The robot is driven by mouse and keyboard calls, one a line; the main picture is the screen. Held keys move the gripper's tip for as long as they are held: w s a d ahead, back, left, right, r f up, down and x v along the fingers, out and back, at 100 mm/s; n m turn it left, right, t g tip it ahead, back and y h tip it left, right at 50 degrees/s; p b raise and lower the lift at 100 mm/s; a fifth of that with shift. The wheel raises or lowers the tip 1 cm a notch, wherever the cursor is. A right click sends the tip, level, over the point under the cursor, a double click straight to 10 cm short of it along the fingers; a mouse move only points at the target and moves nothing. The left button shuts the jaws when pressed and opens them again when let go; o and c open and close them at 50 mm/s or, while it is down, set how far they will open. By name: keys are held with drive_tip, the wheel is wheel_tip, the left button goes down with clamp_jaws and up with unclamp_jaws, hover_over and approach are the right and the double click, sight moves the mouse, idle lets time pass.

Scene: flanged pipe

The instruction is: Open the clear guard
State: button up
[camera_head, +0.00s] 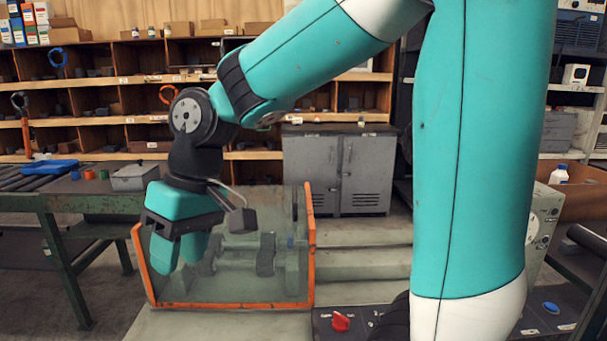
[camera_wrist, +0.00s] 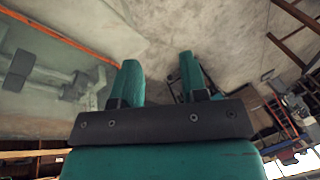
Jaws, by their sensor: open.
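The clear guard (camera_head: 237,305) is a transparent box-like cover with orange edging, standing upright and closed over the grey bench in the head view. A flanged pipe part (camera_head: 265,255) shows dimly through its pane. My gripper (camera_head: 180,258) points down in front of the guard's left part, with teal fingers. In the wrist view, my gripper (camera_wrist: 158,80) is open and nothing is between its fingers. The guard's orange edge (camera_wrist: 65,38) runs across the upper left there, with the grey pipe part (camera_wrist: 40,75) behind the pane. I cannot tell whether a finger touches the guard.
A green-framed workbench (camera_head: 60,203) stands at the left with a blue tray (camera_head: 48,167) and a grey box (camera_head: 134,177). A red knob (camera_head: 341,321) and a blue button (camera_head: 551,307) sit at the front right. A grey cabinet (camera_head: 340,165) stands behind the guard.

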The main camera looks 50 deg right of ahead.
drive_tip(key=w+d+r+m+p, duration=0.3)
drive_tip(key=w+d+r, duration=0.2)
drive_tip(key=w+d, duration=0.3)
wheel_tip(320, 180, up, 4)
drive_tip(key=m+h+p, duration=0.2)
drive_tip(key=m+p, duration=0.5)
drive_tip(key=m, duration=0.3)
hover_over(296, 192)
drive_tip(key=s+d, duration=0.2)
drive_tip(key=s, duration=0.1)
drive_tip(key=shift+t, duration=0.4)
drive_tip(key=p+x, duration=0.1)
drive_tip(key=x, duration=0.4)
drive_tip(key=p+x, duration=0.1)
drive_tip(key=x, duration=0.5)
drive_tip(key=p+x, duration=0.2)
drive_tip(key=x, duration=0.4)
drive_tip(key=shift+w+d+f, duration=0.1)
drive_tip(key=shift+w+d, duration=0.1)
drive_tip(key=shift+d, duration=0.15)
clamp_jaws()
